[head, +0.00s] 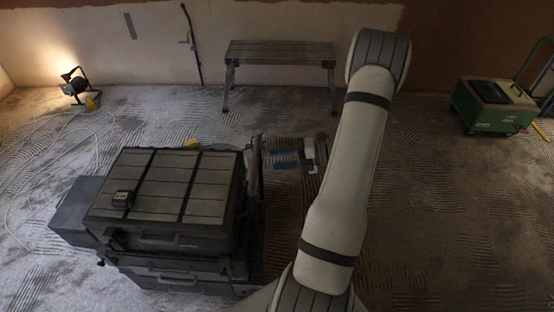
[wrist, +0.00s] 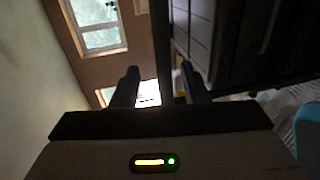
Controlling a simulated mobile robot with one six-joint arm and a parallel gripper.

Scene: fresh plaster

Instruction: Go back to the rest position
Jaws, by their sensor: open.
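My gripper (wrist: 160,85) shows in the wrist view with its two dark fingers apart and nothing held between them. In the head view my pale arm rises from the bottom centre and bends near the top. I cannot make out the gripper in that view. The wrist view is strongly tilted, with a dark ribbed case-like surface (wrist: 245,45) to the right, beyond the fingers.
A work bench (head: 280,52), a lit lamp (head: 75,85) and a green box (head: 493,105) stand farther back. The right floor is mostly clear.

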